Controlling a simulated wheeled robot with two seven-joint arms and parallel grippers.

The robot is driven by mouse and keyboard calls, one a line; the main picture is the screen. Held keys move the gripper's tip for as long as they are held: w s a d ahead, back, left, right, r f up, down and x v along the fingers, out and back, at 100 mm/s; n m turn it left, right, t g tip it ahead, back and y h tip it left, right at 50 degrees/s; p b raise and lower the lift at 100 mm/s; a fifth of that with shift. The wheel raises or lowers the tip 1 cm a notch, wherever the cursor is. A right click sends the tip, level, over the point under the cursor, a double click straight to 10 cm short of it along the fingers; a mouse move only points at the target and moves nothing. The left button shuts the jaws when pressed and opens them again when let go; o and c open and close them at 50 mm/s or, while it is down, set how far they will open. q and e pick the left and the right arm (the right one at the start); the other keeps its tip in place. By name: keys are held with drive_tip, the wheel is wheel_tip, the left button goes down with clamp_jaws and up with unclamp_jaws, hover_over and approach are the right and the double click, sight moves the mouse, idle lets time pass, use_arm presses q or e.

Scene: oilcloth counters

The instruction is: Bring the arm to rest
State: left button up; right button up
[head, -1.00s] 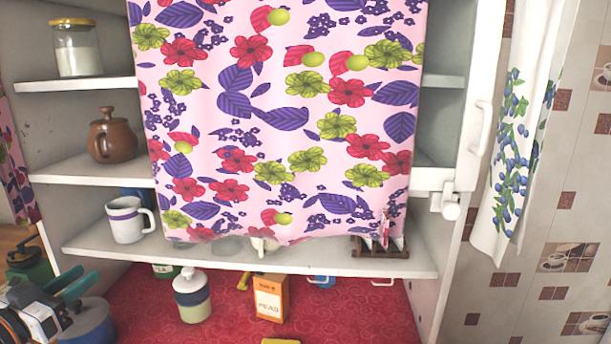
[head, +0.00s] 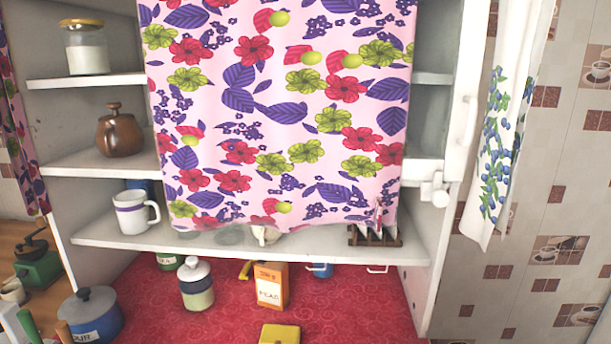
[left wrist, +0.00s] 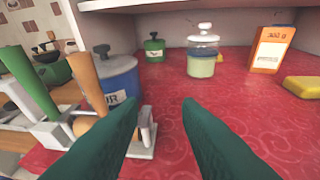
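My left gripper (left wrist: 160,104) shows in the left wrist view as two dark green fingers. They are spread apart with nothing between them, over the red patterned oilcloth (left wrist: 165,130). The gripper is outside the head view. My right gripper and arm are in neither view.
A blue pot (head: 90,316) and a holder (left wrist: 48,132) with green and orange handles stand left of the gripper. A lidded jar (head: 196,290), orange box (head: 270,284) and yellow item (head: 280,334) are on the cloth. Shelves and a floral curtain (head: 280,110) hang above.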

use_arm(q)
drive_tip(key=s+d+f+g+y, duration=0.1)
drive_tip(key=s+d+f+g, duration=0.5)
drive_tip(key=s+f, duration=0.4)
drive_tip(key=s+d+f+m+g+h, duration=0.1)
drive_tip(key=s+d+f+g, duration=0.1)
drive_tip(key=s+d, duration=0.4)
drive_tip(key=s+d+f+m+g+h, duration=0.1)
drive_tip(key=s+d+f+g, duration=0.25)
drive_tip(key=d, duration=0.45)
wheel_tip(320, 180, down, 27)
drive_tip(key=s, duration=0.3)
drive_tip(key=s+a+f+g, duration=0.1)
drive_tip(key=s+a+f, duration=0.2)
drive_tip(key=s+f, duration=1.1)
drive_tip(key=shift+s+a+f+g+y, duration=0.15)
drive_tip(key=shift+s+f+g+y, duration=0.2)
drive_tip(key=shift+s, duration=0.45)
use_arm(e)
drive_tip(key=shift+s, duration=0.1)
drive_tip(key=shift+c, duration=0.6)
